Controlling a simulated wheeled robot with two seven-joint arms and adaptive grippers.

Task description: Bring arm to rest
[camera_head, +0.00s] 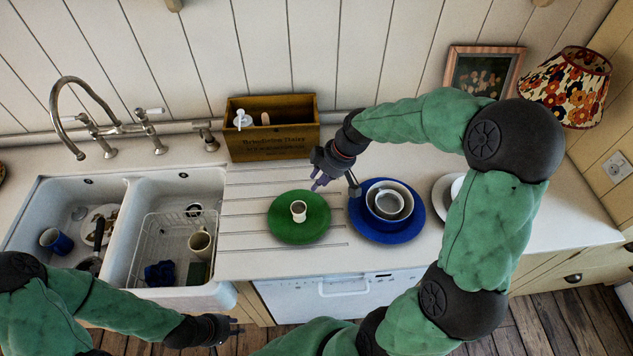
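My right gripper (322,180) is above the counter, between a green plate and a blue plate. My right arm arches over the right half of the counter. My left gripper (236,326) is low at the bottom of the picture, in front of the counter and over the floor. Its fingers look small and slightly apart, with nothing seen in them.
The blue plate (379,236) holds stacked bowls (389,203). A white plate (440,193) is partly behind my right arm. A wooden box (272,148) stands at the wall. The double sink (125,243) at left holds mugs and a wire rack. A floral lamp (567,87) stands at right.

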